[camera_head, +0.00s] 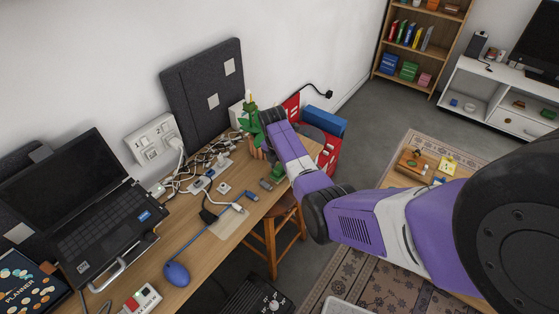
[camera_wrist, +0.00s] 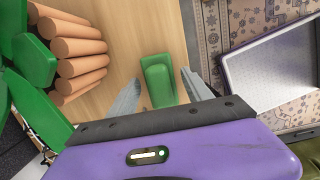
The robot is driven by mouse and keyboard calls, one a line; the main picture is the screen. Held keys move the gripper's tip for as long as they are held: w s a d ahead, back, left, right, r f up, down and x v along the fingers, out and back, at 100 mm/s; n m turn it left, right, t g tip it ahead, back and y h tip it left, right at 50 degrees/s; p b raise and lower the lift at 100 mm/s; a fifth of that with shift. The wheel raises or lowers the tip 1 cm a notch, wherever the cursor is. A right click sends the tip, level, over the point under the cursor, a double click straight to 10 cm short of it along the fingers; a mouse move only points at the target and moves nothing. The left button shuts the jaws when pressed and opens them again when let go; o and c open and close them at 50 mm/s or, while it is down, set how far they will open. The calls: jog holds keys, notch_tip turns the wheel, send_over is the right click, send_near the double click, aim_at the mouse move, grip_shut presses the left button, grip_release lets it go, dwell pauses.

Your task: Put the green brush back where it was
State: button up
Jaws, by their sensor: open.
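A small green block-like object, which looks like the green brush (camera_wrist: 158,82), lies on the wooden desk near its edge in the wrist view. Its bristles do not show. A small green item, probably the same brush (camera_head: 279,172), shows at the desk's edge in the head view, close below my forearm. My gripper (camera_wrist: 160,86) is open, with one finger on each side of the brush and gaps between. In the head view my gripper is mostly hidden by my arm.
A bundle of brown cylinders (camera_wrist: 78,52) with green leaf-like pieces stands left of the gripper. Cables (camera_head: 195,180), a blue mouse (camera_head: 177,273) and a laptop (camera_head: 105,215) crowd the desk. A wooden stool (camera_head: 272,235) stands below. A grey tray (camera_wrist: 270,70) lies off the desk edge.

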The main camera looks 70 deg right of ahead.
aim_at(278, 169)
notch_tip(278, 169, up, 12)
jog(key=a, duration=0.1)
jog(key=shift+w+a+f, duration=0.2)
jog(key=shift+w+a, duration=0.05)
jog(key=shift+a, duration=0.1)
dwell(0.4)
